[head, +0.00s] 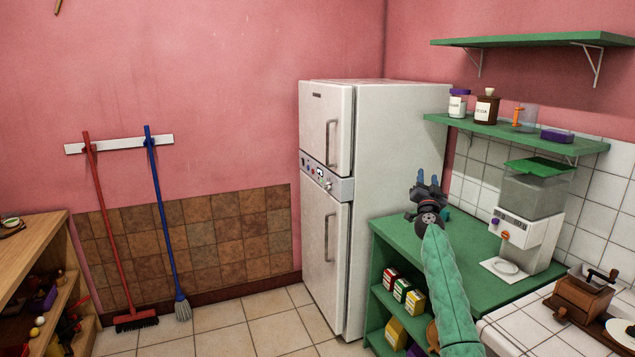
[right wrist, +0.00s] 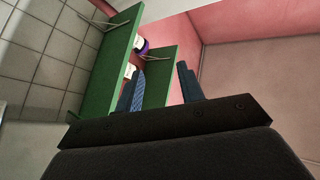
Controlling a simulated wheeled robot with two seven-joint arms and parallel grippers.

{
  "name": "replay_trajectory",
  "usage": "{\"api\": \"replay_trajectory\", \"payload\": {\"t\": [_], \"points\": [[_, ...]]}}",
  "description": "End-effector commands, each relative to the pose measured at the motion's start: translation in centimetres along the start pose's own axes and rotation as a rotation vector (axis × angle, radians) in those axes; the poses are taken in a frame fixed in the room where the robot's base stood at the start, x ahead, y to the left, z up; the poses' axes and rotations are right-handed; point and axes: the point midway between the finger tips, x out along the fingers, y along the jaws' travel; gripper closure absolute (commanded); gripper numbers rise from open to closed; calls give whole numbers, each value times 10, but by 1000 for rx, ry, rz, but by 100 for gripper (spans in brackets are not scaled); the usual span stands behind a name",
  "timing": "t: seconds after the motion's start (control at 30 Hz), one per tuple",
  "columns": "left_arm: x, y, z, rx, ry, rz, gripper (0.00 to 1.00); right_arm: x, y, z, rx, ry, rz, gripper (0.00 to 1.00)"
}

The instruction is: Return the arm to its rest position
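My right arm, in a green sleeve (head: 445,285), reaches up from the bottom in the head view. My right gripper (head: 428,180) is raised above the green counter, in front of the fridge's side. Its two blue fingers point up and stand apart with nothing between them. In the right wrist view the fingers (right wrist: 160,85) are also apart and empty. My left gripper is in neither view.
A white fridge (head: 405,150) stands behind the gripper. The green counter (head: 440,240) holds a drink dispenser (head: 528,220). Green wall shelves (head: 540,134) with jars hang at right. A coffee grinder (head: 580,300) sits on white tiles. The floor at left is open.

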Motion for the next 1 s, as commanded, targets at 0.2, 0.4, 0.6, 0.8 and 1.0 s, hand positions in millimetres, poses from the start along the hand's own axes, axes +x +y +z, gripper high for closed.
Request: {"api": "replay_trajectory", "payload": {"t": [0.2,0.4,0.6,0.8,1.0], "points": [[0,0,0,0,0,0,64,-11,-95,-22,27,-148,-325,62],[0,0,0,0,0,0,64,-56,-151,-11,-20,-386,-503,62],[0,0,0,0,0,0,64,-137,-161,30,-118,-694,-528,62],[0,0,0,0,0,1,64,-246,-131,76,-239,-999,-411,62],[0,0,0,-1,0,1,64,-349,-93,104,-345,-1201,-271,62]]}}
